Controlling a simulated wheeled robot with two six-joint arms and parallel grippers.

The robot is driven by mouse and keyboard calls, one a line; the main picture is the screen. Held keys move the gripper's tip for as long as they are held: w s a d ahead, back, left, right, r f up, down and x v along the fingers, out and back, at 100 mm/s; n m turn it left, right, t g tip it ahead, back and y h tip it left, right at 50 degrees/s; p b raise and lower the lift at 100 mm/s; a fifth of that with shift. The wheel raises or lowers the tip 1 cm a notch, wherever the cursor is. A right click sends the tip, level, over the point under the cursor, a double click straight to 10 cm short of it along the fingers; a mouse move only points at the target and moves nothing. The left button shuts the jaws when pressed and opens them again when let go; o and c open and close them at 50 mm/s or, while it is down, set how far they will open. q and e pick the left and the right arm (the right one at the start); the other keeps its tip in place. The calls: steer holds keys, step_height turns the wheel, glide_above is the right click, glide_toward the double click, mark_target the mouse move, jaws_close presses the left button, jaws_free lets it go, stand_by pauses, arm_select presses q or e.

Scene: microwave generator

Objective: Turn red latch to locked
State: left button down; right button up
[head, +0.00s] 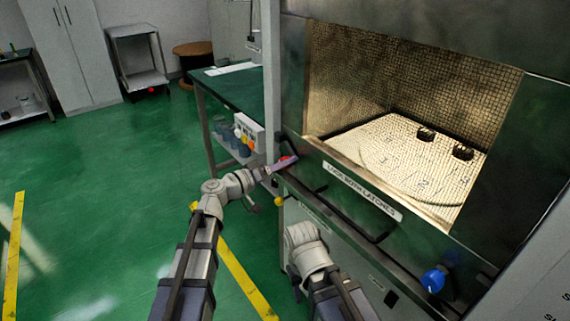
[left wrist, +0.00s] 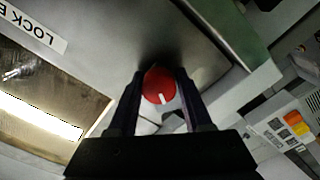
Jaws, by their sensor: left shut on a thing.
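The red latch (head: 287,158) is a round knob at the left front corner of the steel microwave cabinet. In the left wrist view the red knob (left wrist: 155,84) sits between the two dark fingers, with a white mark pointing toward the lower edge of that picture. My left gripper (head: 280,164) is shut on it, one finger on each side. In the head view the gripper covers part of the knob. My right arm shows at lower centre, bent in front of the cabinet, but its gripper fingers are not visible.
A blue knob (head: 434,280) is at the cabinet's right front. A "LOCK BOTH LATCHES" label (head: 362,190) lies between the knobs. A panel with coloured buttons (head: 246,133) and a green bench (head: 232,88) stand behind my left gripper. Open green floor (head: 90,180) lies to the left.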

stand_by(0.3)
arm_select(q)
steer(key=shift+c, duration=1.8)
jaws_free()
steer(key=v, duration=0.7)
steer(key=shift+s+a, duration=0.25)
steer(key=shift+a, duration=0.05)
